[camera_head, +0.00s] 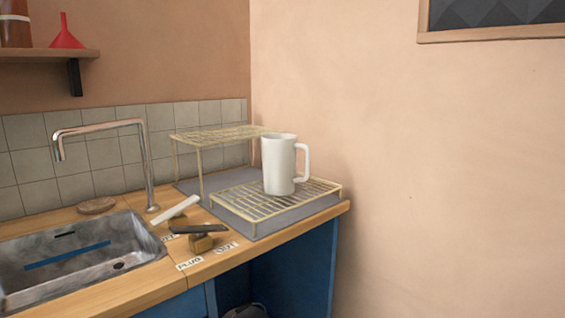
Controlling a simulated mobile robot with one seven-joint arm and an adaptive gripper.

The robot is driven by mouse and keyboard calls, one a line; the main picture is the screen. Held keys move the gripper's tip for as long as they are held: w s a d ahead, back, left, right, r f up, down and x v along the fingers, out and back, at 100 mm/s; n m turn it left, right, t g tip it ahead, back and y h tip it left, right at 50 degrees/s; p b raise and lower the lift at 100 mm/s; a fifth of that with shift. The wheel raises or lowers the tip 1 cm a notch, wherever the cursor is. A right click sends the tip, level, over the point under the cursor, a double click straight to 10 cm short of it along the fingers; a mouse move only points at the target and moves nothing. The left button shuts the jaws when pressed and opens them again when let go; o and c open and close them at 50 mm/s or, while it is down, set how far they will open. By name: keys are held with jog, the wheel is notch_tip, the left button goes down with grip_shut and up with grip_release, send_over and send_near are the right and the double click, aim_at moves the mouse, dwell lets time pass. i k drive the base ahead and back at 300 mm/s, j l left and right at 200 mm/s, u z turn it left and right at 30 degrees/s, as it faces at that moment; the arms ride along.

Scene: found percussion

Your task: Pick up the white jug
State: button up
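The white jug (278,165) stands upright on the low wire rack (240,209) at the right end of the counter. Its handle (303,163) points to the right. The jug is fully in view, with nothing in front of it. My gripper does not show in the head view.
A taller wire rack (215,135) stands behind, left of the jug. A white bar (180,207) and a dark bar on a wooden block (201,242) lie left of the low rack. A tap (150,170) rises behind the sink (80,260). Bare wall is at right.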

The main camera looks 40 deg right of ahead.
aim_at(278, 150)
jog(key=z, duration=2.65)
jog(key=i+j+z, duration=0.2)
jog(key=j, duration=1.6)
jog(key=k, duration=0.1)
